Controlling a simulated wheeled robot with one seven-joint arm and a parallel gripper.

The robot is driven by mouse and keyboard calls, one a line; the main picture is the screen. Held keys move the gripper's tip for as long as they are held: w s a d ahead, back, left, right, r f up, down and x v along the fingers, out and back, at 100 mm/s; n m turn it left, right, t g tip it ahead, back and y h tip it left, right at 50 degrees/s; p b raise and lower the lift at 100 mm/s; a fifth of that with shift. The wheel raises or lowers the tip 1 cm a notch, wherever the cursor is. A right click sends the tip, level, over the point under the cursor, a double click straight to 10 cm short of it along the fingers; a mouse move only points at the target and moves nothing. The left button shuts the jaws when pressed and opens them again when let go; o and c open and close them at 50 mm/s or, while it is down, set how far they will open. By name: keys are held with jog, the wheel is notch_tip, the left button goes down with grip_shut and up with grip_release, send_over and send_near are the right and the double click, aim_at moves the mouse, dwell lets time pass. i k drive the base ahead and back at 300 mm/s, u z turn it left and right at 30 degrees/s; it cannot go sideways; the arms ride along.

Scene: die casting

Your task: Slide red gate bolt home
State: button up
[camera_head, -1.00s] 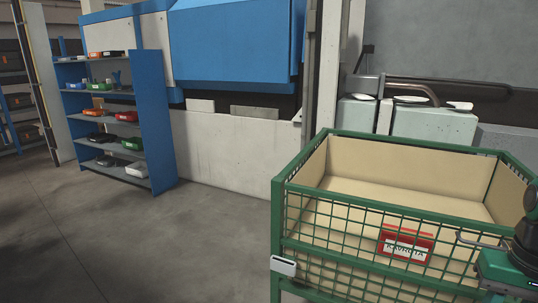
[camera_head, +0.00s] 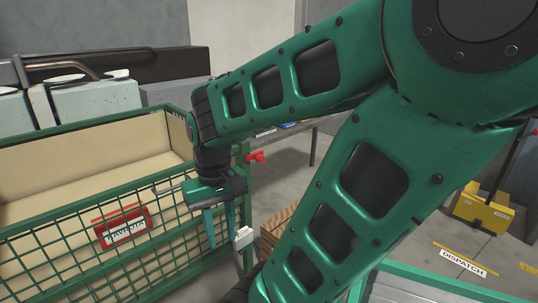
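A small red part (camera_head: 256,157), which looks like the red gate bolt's handle, shows just past the right end of the green mesh crate (camera_head: 70,218). How far the bolt is slid cannot be told, because my arm and the crate's corner hide what lies around it. My gripper (camera_head: 220,242) points down at the crate's near right corner, left of and nearer than the red part. Its two green fingers are apart with nothing seen between them. A thin grey metal rod (camera_head: 167,189) shows just left of the gripper.
A red-framed label (camera_head: 122,226) hangs on the crate's front mesh. A white block (camera_head: 243,238) sits at the corner by my fingers. Wooden slats (camera_head: 276,228) lie right of it. A yellow box (camera_head: 483,211) stands on the floor at far right. My arm covers the middle.

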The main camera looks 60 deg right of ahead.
aim_at(260, 157)
jog(key=z, duration=1.55)
